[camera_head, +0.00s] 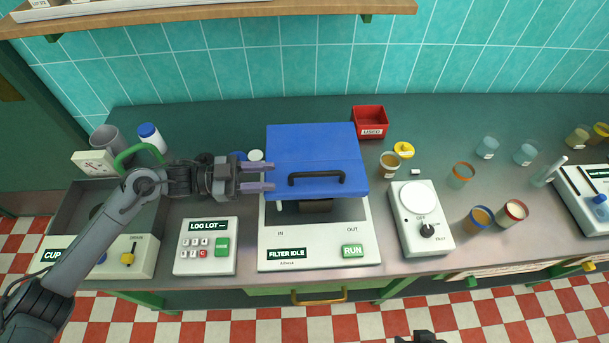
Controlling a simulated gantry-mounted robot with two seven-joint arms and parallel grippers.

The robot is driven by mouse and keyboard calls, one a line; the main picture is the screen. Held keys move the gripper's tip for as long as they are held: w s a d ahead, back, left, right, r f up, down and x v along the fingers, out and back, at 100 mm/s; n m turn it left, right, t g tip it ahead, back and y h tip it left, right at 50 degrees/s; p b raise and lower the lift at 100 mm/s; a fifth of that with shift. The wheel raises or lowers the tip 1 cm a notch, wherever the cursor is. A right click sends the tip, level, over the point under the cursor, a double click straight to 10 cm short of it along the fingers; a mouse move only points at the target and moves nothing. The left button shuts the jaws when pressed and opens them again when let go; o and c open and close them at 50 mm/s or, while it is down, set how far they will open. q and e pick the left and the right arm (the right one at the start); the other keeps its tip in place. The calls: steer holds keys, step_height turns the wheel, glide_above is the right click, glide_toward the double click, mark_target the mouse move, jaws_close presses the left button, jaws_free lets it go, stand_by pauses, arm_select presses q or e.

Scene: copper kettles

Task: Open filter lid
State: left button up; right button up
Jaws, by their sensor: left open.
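The filter machine (317,251) is a white box on the bench with a display reading FILTER IDLE and a green RUN button. Its blue filter lid (317,148) has a black bar handle (316,178) near the front edge. A dark gap with a dark block shows under the lid's front edge; I cannot tell how far the lid is raised. My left gripper (259,177) is open and empty, its two fingers pointing right at the lid's left edge, short of the handle. A dark piece at the bottom edge may be my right gripper (425,337), mostly cut off.
A LOG LOT keypad (206,246) stands left of the filter, a dial device (422,220) right of it. A red bin (370,122) is behind right. Several cups stand further right. A white-and-blue bottle (151,137) is behind my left arm. A shelf (210,14) hangs above.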

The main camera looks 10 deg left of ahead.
mark_target(291, 175)
arm_select(q)
steer(key=x, duration=0.9)
steer(key=shift+d, duration=0.15)
jaws_close()
